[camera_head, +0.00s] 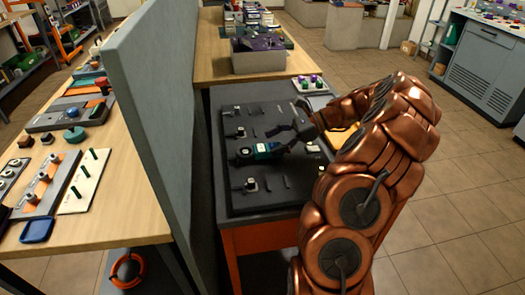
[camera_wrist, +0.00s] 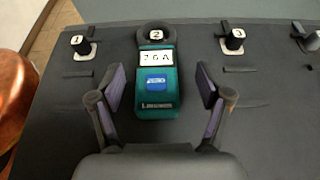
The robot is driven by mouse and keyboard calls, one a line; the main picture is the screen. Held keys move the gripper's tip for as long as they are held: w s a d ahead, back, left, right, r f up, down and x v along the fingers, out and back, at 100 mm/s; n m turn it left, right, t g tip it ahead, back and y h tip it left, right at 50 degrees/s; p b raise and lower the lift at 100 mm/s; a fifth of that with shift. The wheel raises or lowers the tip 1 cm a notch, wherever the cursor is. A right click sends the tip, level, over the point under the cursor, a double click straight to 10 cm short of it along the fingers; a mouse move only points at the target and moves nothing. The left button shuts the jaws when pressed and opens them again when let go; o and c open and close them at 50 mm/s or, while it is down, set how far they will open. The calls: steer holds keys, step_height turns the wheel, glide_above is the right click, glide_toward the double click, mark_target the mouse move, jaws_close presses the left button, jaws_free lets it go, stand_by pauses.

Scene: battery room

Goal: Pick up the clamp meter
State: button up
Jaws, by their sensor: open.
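The clamp meter (camera_wrist: 157,85) is teal with a dark round jaw at its top end, a white display reading and a blue button. It lies on a dark board (camera_head: 228,172) on the workbench. In the wrist view it sits between the two fingers of my gripper (camera_wrist: 160,107), with gaps on both sides. My gripper (camera_head: 283,137) is open and holds nothing. In the head view the clamp meter (camera_head: 262,151) lies just below and left of the fingers, which hide part of its right end.
Small numbered blocks stand around it, such as a "1" block (camera_wrist: 81,45) and another (camera_wrist: 234,41). A tall grey partition (camera_head: 160,110) rises left of the board. A grey bin with a purple item (camera_head: 258,54) stands on the wooden table behind.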

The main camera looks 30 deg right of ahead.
mark_target(260, 148)
steer(key=shift+p+x, duration=0.4)
steer(key=shift+x, duration=1.95)
steer(key=shift+s+a, duration=0.1)
steer(key=shift+s, duration=0.05)
steer(key=shift+c, duration=0.4)
steer(key=c, duration=1.3)
jaws_close()
steer(key=shift+r, duration=0.15)
